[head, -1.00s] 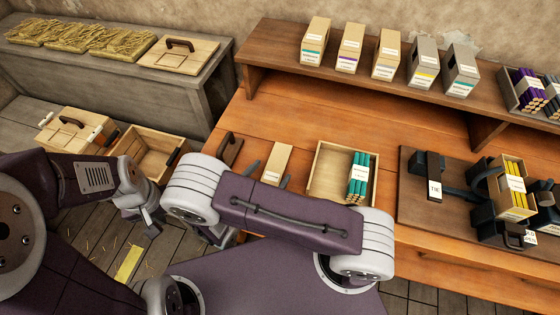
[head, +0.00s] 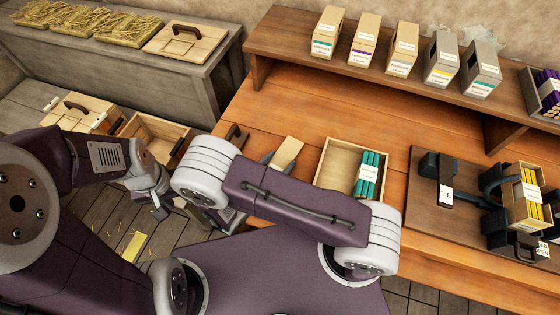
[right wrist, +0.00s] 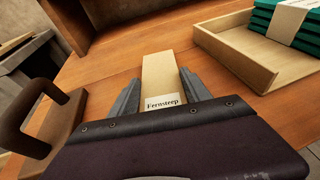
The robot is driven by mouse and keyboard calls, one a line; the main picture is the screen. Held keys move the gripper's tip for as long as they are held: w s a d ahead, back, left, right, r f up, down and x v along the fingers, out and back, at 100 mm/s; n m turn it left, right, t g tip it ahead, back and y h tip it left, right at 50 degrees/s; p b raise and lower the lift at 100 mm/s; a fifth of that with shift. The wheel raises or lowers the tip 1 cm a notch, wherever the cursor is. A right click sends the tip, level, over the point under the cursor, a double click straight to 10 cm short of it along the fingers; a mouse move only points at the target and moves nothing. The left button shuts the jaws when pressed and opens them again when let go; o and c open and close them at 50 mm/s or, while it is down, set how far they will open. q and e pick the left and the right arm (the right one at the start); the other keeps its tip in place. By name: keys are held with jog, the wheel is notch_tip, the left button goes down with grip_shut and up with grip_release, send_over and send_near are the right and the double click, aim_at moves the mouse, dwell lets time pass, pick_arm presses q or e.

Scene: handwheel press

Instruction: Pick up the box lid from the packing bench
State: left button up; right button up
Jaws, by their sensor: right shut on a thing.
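A flat wooden box lid (head: 190,46) with a dark arched handle lies at the right end of the grey bench (head: 200,75), at the upper left of the head view. The carton also shows tilted in the head view (head: 287,152), past my right arm. My left gripper (head: 163,204) hangs low at the left, over the floor beside an open wooden box (head: 150,135), well away from the lid. Its fingers are too small to read.
Straw bundles (head: 125,30) lie on the grey bench left of the lid. A closed handled box (head: 80,115) stands below. The orange bench holds a tray (head: 333,165) with green packs, a handled block (right wrist: 60,125) and a tying press (head: 440,190). Cartons line the shelf.

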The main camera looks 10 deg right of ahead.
aim_at(283, 163)
jog(key=r, duration=0.2)
jog(key=d+r, duration=0.1)
jog(key=r, duration=0.1)
jog(key=shift+d+r, duration=0.15)
jog(key=d+r+p, duration=0.6)
jog(key=d+p, duration=0.1)
jog(key=d, duration=0.3)
jog(key=shift+s+d+r, duration=0.15)
jog(key=shift+s+d, duration=0.05)
jog(key=shift+s, duration=0.15)
